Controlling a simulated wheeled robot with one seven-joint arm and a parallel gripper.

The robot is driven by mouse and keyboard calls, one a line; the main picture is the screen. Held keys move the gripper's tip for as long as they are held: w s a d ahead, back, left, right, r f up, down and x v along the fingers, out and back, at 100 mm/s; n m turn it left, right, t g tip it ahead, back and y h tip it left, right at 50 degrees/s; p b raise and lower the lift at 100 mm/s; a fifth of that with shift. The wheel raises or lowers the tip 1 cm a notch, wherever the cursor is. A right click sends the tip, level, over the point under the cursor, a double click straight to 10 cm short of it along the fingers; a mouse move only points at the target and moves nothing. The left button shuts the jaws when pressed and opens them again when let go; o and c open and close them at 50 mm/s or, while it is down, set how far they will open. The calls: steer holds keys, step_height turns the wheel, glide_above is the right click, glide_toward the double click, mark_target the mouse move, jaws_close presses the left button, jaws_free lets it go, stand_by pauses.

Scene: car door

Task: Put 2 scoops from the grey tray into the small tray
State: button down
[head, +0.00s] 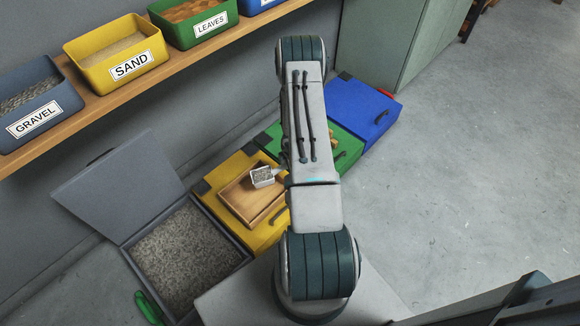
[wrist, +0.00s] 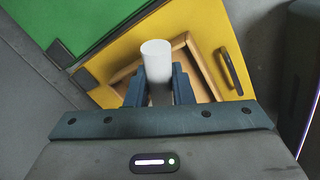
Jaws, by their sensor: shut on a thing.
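The grey tray (head: 217,228) is an open grey box full of gravel, its lid raised, at the lower left of the head view. The small tray (head: 238,208) is a shallow wooden tray on a yellow box; its visible floor looks bare. It also shows in the wrist view (wrist: 205,68). My gripper (wrist: 158,88) is shut on the scoop, whose pale rounded part (wrist: 156,60) stands between the fingers. In the head view the scoop (head: 263,176) is over the small tray and holds speckled grey gravel. My arm hides the gripper there.
A yellow box (head: 213,188), a green box and a blue box (head: 362,112) stand in a row by the wall. A shelf above holds labelled bins, including gravel (head: 40,118) and sand (head: 112,60). A green handle (head: 148,308) is beside the grey tray. Floor at right is clear.

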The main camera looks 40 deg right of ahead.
steer(key=shift+w+a+r+g+h+b, duration=0.15)
steer(key=shift+h+b, duration=0.3)
steer(key=shift+b, duration=1.15)
steer(key=shift+a+r+g+h+b, duration=0.2)
steer(key=shift+h+b, duration=0.25)
steer(key=shift+b, duration=1.1)
